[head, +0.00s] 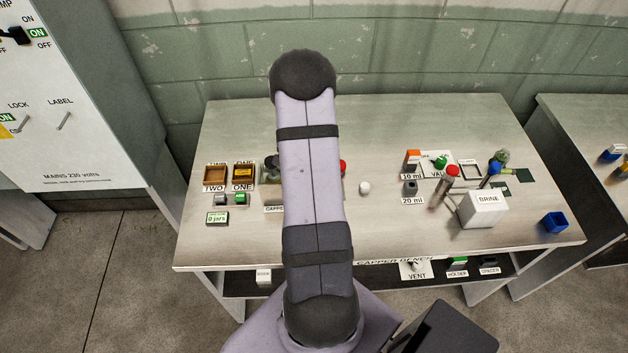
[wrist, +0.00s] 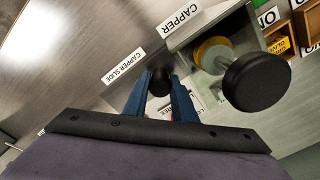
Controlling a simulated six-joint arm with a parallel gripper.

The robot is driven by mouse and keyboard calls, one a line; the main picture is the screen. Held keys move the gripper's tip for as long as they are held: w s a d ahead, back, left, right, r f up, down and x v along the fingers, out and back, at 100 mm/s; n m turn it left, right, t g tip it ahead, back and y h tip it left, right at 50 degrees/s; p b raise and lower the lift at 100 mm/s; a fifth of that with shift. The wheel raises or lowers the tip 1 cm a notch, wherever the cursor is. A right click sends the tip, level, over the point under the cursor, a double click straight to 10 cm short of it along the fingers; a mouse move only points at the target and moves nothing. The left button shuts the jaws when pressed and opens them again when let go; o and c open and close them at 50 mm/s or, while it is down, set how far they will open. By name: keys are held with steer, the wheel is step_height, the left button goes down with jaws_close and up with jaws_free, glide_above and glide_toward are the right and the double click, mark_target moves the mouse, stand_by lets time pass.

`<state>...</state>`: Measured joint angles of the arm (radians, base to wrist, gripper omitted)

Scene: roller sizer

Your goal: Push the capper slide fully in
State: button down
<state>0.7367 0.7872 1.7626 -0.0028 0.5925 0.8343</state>
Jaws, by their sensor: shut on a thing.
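In the wrist view, my gripper (wrist: 161,80) has its two blue fingers closed on a dark knob (wrist: 159,84), beside a label reading CAPPER SLIDE (wrist: 123,67). The knob is the slide's handle as far as I can tell; how far the slide is in does not show. The grey capper body (wrist: 205,40), with a CAPPER label (wrist: 180,18), stands just beyond to the right. A large black round knob (wrist: 257,82) on a shaft with a yellow collar sticks out from it. In the head view my arm hides my gripper and most of the capper (head: 269,196).
The large black knob is close right of my fingers. On the bench (head: 390,240), trays ONE (head: 243,184) and TWO (head: 214,186) stand left of the capper. A white ball (head: 364,187) and a BRINE box (head: 484,210) are to the right. The bench's front middle is clear.

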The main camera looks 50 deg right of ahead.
steer(key=shift+w+a, duration=0.15)
steer(key=c, duration=1.5)
jaws_free()
